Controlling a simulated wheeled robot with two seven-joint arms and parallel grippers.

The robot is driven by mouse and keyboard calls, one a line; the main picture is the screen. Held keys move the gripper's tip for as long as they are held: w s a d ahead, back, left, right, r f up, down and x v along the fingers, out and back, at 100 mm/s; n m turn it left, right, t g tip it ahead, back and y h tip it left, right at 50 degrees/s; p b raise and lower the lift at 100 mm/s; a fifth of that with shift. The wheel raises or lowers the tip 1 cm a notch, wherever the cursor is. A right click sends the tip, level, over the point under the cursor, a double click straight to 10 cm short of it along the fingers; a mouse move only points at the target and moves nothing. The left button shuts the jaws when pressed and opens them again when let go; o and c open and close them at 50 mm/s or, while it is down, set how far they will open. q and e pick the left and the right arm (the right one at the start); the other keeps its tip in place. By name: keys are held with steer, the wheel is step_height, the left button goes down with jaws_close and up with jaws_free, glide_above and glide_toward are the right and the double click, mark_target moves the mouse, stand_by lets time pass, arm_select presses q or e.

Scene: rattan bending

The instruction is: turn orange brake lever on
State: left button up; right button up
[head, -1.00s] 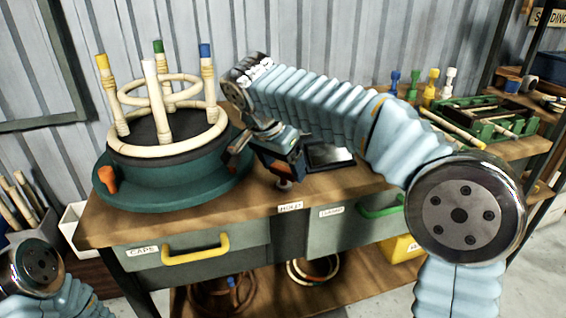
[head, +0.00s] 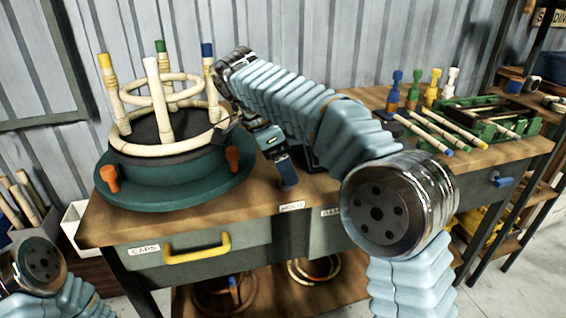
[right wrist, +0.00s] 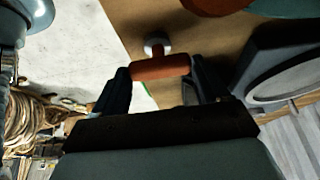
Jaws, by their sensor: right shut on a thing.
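The orange brake lever (right wrist: 160,67) is a short orange crossbar on a stem with a pale round base (right wrist: 157,44) at the wooden bench top. It shows in the right wrist view between my right gripper's two dark fingers (right wrist: 160,78), which are shut on it. In the head view my right gripper (head: 288,181) points down at the bench's front edge, right of the turntable, and hides the lever. Of my left arm, only links show at the lower left; its gripper is out of frame.
A teal turntable (head: 150,193) with orange knobs (head: 109,178) carries a rattan frame with capped posts, close left of my right gripper. Capped sticks (head: 440,135) and a green rack (head: 520,122) lie on the right. Drawers with a yellow handle (head: 197,248) line the front.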

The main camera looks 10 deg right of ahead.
stand_by(0.4)
steer(key=o, duration=1.1)
steer(key=shift+c, duration=0.2)
steer(key=shift+r, duration=0.1)
